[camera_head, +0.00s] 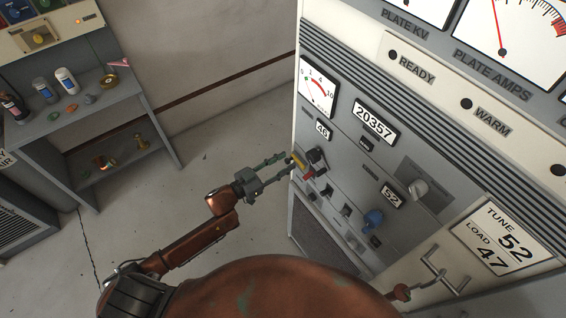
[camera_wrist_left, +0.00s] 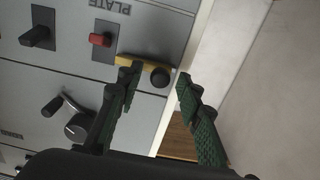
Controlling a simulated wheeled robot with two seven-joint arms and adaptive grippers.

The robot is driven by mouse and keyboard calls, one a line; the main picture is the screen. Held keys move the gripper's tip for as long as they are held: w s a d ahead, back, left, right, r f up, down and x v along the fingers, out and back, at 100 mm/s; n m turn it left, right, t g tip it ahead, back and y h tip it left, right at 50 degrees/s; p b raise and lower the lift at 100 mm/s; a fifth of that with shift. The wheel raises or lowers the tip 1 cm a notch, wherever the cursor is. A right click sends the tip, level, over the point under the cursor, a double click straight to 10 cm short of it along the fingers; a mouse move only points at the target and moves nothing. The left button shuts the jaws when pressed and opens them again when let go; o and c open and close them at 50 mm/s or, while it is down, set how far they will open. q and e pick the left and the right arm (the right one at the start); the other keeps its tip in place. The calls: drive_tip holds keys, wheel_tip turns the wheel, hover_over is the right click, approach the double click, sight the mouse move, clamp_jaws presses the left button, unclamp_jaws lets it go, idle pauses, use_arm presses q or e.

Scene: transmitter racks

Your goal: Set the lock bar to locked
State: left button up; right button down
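The lock bar is a short yellow bar (camera_wrist_left: 132,61) with a round black knob (camera_wrist_left: 161,77) at its end, by the edge of the grey transmitter panel in the left wrist view. In the head view the yellow bar (camera_head: 298,162) shows small at the panel's left edge. My left gripper (camera_head: 283,160) reaches it from the left. In the left wrist view its green fingers (camera_wrist_left: 157,82) are apart, with the knob seen between their tips. I cannot tell whether they touch it.
Beside the bar are a red switch (camera_wrist_left: 101,40) and a black switch (camera_wrist_left: 38,37). A black crank (camera_wrist_left: 75,127) is on the same panel. Open floor (camera_head: 225,140) lies left of the cabinet.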

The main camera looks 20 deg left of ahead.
use_arm(q)
drive_tip(key=shift+c, duration=0.6)
clamp_jaws()
